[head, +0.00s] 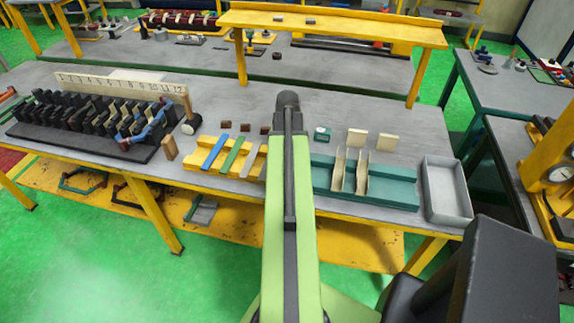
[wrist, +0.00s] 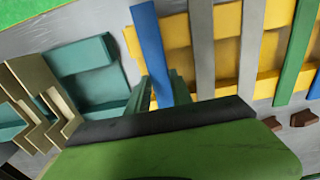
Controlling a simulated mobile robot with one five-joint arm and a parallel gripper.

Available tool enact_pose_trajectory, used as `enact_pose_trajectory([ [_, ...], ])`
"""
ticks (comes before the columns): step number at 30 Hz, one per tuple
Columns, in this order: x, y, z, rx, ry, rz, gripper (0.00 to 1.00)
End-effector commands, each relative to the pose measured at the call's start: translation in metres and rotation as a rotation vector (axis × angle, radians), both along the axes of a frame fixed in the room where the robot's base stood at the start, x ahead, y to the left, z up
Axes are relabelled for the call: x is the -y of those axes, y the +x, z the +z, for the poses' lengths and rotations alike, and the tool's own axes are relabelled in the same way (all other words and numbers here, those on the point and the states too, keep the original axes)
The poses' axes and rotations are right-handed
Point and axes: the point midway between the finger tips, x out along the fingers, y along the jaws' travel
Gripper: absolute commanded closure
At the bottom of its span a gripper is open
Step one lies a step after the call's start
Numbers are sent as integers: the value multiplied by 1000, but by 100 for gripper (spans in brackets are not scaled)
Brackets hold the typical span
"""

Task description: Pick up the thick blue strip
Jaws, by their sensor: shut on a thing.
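A blue strip (wrist: 150,45) shows in the wrist view, over the left end of a yellow rack (wrist: 175,30). My gripper (wrist: 162,92) is shut on the near end of this strip, with one finger on each side. I cannot tell whether the strip still rests on the rack or is slightly raised. Another blue strip (head: 215,152) lies at the left end of the rack in the head view. It also shows at the right edge of the wrist view (wrist: 314,85). In the head view my arm hides my gripper and the held strip.
Green (head: 233,155) and grey (head: 251,160) strips lie on the rack. A teal fixture (head: 395,190) with cream pieces stands right of my arm, beside a grey tray (head: 446,190). A black stator row (head: 85,125) is at left. Small brown blocks (head: 226,125) sit behind the rack.

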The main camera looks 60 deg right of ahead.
Motion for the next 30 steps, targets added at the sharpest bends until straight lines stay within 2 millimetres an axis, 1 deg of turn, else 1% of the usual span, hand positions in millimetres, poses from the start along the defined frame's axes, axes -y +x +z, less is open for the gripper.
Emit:
enact_pose_trajectory([
  [6,0,0,0,0,0,0,100],
  [10,0,0,7,0,0,0,100],
  [14,0,0,23,0,0,0,100],
  [19,0,0,52,0,0,0,100],
  [20,1,-8,53,0,0,-3,100],
  [21,3,-18,58,0,0,-5,100],
  [30,19,-83,98,0,0,-4,100],
])
